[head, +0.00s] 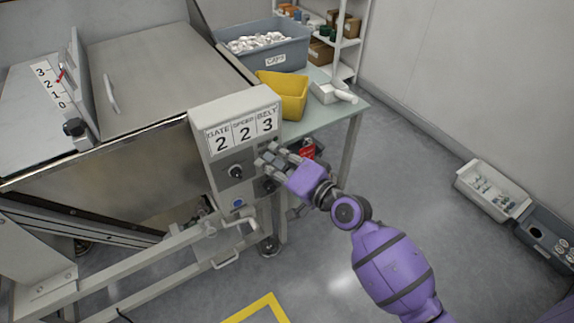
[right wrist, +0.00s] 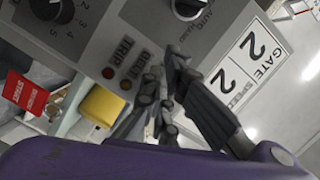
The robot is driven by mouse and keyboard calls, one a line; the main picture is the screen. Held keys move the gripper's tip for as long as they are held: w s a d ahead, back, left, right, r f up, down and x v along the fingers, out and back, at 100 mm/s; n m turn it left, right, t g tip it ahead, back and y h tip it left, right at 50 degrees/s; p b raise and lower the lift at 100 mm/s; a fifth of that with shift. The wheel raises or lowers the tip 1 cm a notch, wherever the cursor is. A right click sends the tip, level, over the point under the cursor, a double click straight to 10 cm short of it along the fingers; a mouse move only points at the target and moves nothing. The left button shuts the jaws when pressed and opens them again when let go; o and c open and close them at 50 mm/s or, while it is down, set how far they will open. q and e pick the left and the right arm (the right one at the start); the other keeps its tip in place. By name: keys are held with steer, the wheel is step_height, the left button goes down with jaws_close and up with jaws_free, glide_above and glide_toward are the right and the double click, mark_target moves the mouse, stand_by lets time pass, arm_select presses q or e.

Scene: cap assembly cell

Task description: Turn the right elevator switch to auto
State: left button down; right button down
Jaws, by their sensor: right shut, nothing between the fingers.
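A grey control box (head: 205,135) stands at the middle of the head view. A black rotary switch (head: 236,172) sits on its front; in the right wrist view, this knob (right wrist: 188,8) is cut by the top edge, with AUTO printed beside it. I cannot read its exact setting. A second black knob (head: 269,186) is partly hidden by my right gripper; the right wrist view shows it as a numbered dial (right wrist: 45,8). My right gripper (head: 265,159) is shut and empty in front of the panel's right upper part, apart from the AUTO switch. My left gripper is out of view.
Cards reading GATE, SPEED and BELT (head: 242,130) top the panel, and a blue button (head: 239,203) sits low on it. Behind are a yellow bin (head: 284,93) and a grey caps bin (head: 285,57). A red tag (head: 308,149) hangs right of the box.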

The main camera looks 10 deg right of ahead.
mark_target(248, 169)
steer(key=shift+s+a+f, duration=0.25)
steer(key=shift+a, duration=0.25)
steer(key=shift+s+a+f, duration=0.2)
steer(key=shift+a+f, duration=0.1)
steer(key=shift+a, duration=0.25)
steer(key=shift+s+a+f, duration=0.25)
steer(key=shift+a, duration=0.25)
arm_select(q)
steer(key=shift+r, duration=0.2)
